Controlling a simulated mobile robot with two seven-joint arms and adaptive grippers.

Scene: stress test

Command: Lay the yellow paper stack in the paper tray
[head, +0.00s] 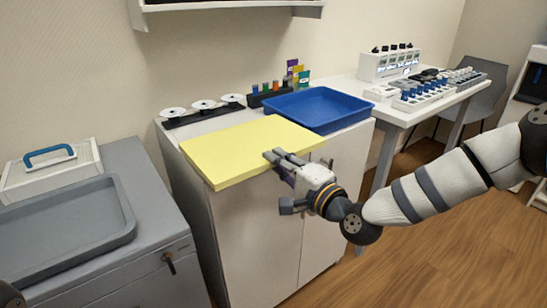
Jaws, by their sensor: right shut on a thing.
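The yellow paper stack (243,148) is a flat, wide slab over the front part of the white cabinet top. Its near edge sticks out past the cabinet front. My right gripper (282,160) is shut on the stack's near right edge. I cannot tell whether the stack touches the cabinet top. A blue tray (318,106), which looks like the paper tray, stands on the cabinet just behind and right of the stack. Its visible inside is empty. My left gripper is not in view; only a dark bit of my arm shows at the bottom left corner.
White discs on a dark stand (203,105) and a dark rack of small colored items (270,90) line the cabinet's back. A grey cabinet with a grey tray (62,240) and a lidded box (50,172) is at left. A white table (408,112) with devices stands at right.

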